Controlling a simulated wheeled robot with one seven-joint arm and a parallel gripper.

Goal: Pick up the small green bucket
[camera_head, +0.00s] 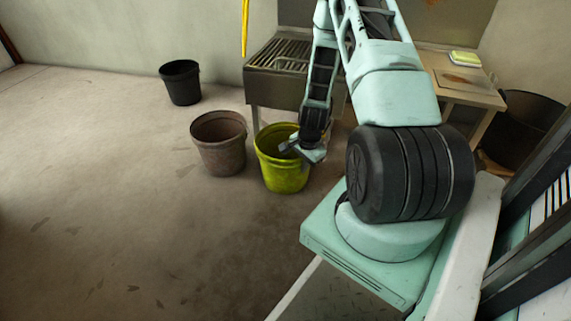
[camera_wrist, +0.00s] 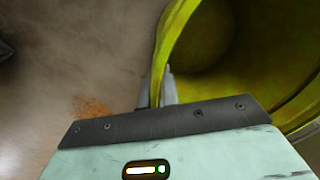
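The small green bucket (camera_head: 283,176), yellow-green, stands on the floor in the middle of the head view. In the wrist view its wall and rim (camera_wrist: 180,30) fill the upper right, and I look partly into it. My gripper (camera_head: 291,147) is at the bucket's rim on the right side of its opening. In the wrist view my gripper (camera_wrist: 158,92) has its fingers close together, one on each side of the rim, with the rim pinched between them. Most of the fingers are hidden by the gripper body and the rim.
A brown bucket (camera_head: 219,145) stands close beside the green one on the left. A black bucket (camera_head: 181,84) stands farther back. A metal grate table (camera_head: 280,56) is behind, and a wooden-topped table (camera_head: 466,86) is at the right. The floor at left is clear.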

